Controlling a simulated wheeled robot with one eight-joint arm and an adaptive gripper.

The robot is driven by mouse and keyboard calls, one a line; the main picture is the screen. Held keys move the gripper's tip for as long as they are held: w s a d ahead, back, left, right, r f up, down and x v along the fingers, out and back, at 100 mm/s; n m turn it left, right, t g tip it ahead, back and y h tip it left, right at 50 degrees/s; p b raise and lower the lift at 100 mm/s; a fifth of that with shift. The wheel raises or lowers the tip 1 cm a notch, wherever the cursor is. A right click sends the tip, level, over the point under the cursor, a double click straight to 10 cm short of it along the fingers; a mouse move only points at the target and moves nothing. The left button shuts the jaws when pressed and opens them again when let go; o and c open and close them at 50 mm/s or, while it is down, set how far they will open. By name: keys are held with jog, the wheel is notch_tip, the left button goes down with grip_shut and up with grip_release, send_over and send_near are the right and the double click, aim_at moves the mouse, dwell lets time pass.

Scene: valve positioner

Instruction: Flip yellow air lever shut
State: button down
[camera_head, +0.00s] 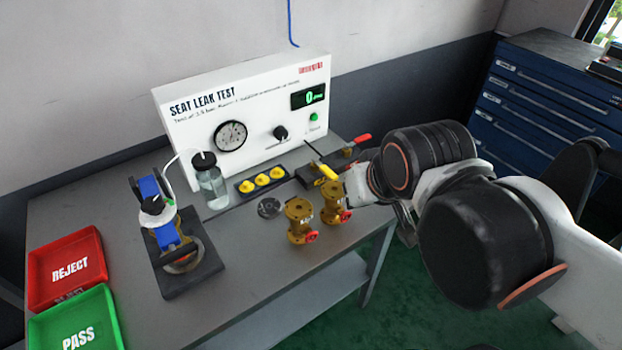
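The yellow lever (328,172) is on a dark manifold block (312,179) at the bench's right end, in front of the white test panel. It points down and right toward my arm, and its far end is close to my wrist in the picture. A red lever (357,141) sits on the same fitting, farther back. My arm reaches in from the right. My gripper is mostly hidden behind my own wrist, beside the right brass valve. Its fingers cannot be made out, and contact with the yellow lever cannot be told.
Two brass valves (299,220) with red parts stand in front of the manifold. A yellow-knobbed tray (246,188), metal disc (269,208), bottle (211,184) and blue clamp fixture (167,232) are left. Red REJECT (90,246) and green PASS (104,305) trays sit far left. The front middle is clear.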

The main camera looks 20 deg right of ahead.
aim_at(324, 168)
jog(key=w+a+m+g+h+p, duration=0.25)
jog(key=w+m+p, duration=0.45)
jog(key=w, duration=0.6)
jog(key=w+a+f+m+g+h+p, duration=0.1)
jog(key=w+a+f+m+g+p, duration=0.2)
jog(key=w+a+f+m, duration=0.2)
notch_tip(324, 168, down, 2)
jog(key=shift+w+f+m, duration=0.2)
jog(key=shift+w+m, duration=0.7)
jog(key=shift+m, duration=0.1)
jog(key=shift+h, duration=0.25)
jog(key=b+x, duration=0.3)
jog(key=x, duration=0.6)
jog(key=shift+d+f, duration=0.15)
jog(key=shift+f, duration=0.25)
jog(key=d, duration=0.1)
jog(key=w+d, duration=0.1)
jog(key=d, duration=0.1)
jog(key=shift+f+b, duration=0.1)
jog(key=shift+b, duration=0.25)
jog(key=shift+w+d, duration=0.15)
jog(key=shift+d, duration=0.3)
